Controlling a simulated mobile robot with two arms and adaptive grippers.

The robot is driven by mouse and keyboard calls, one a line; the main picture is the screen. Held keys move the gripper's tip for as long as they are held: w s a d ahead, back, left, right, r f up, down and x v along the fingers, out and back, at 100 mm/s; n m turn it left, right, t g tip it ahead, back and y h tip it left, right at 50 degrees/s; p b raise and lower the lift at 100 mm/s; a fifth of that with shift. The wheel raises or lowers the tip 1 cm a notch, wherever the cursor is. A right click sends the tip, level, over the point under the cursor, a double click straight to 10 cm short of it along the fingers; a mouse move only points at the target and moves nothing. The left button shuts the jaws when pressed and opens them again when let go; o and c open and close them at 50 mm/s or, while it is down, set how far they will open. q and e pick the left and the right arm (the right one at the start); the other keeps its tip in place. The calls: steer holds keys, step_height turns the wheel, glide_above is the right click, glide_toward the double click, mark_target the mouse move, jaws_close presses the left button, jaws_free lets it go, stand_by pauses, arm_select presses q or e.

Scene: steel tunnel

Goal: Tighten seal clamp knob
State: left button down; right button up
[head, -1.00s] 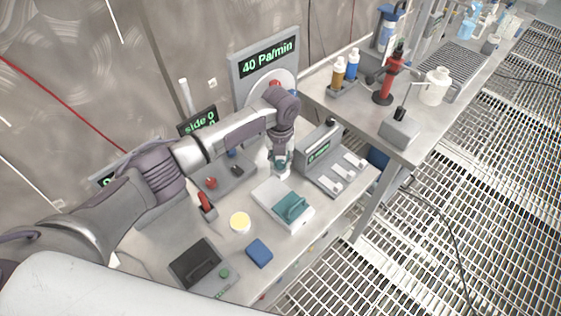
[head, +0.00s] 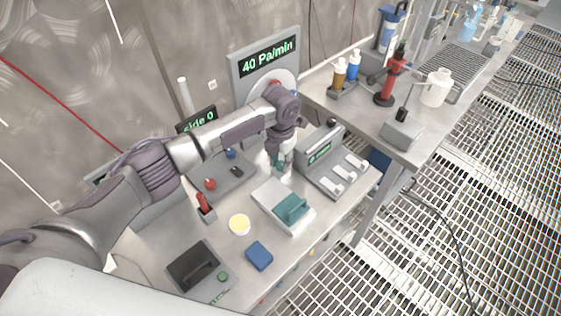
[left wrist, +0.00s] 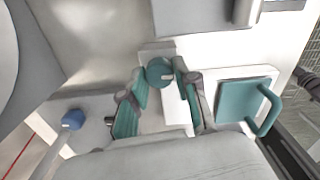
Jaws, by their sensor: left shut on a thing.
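My left gripper (head: 279,164) points down at the back of the bench, below the display panel. In the left wrist view its two teal-padded fingers (left wrist: 160,75) sit on either side of a round teal knob (left wrist: 158,71) with a pale mark on top. The gripper is shut on this knob. The knob is on a pale block. In the head view the fingers and wrist hide the knob. The display panel (head: 240,80) reads "40 Pa/min". My right gripper is not in view.
A white box with a teal handle (head: 291,207) lies just in front of my left gripper. A grey unit with white levers (head: 338,178) stands close on the right.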

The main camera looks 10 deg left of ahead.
mark_target(280, 164)
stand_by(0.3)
arm_select(q)
steer(key=c, duration=0.8)
jaws_free()
steer(key=shift+c, duration=0.2)
steer(key=shift+r, duration=0.1)
step_height(280, 164, up, 12)
